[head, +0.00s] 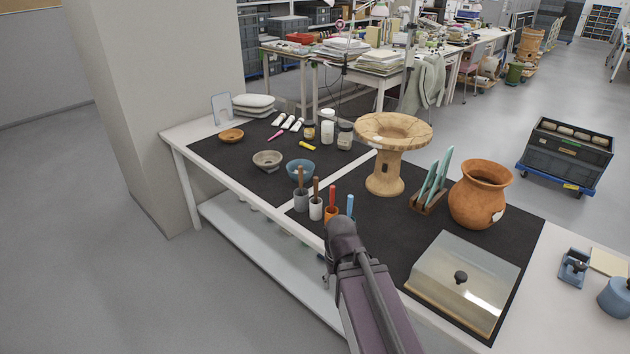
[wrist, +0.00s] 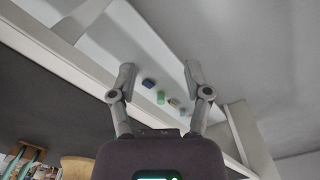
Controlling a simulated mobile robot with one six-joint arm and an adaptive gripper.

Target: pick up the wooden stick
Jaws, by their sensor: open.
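Two brown, wooden-looking sticks stand upright in small cups along the front edge of the dark mat in the head view. One stick (head: 301,176) is in a grey cup (head: 301,200), and the other stick (head: 316,188) is in a white cup (head: 316,209). I cannot tell which is the task's stick. A red stick (head: 332,194) stands in an orange cup (head: 331,213), and a blue stick (head: 350,205) is beside it, its base hidden by my arm. My gripper (wrist: 159,67) is open and empty in the wrist view; its fingers are mostly hidden in the head view.
A blue bowl (head: 300,169) and a grey bowl (head: 267,160) lie behind the cups. The wrist view shows small blue (wrist: 148,84) and green (wrist: 161,97) items.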

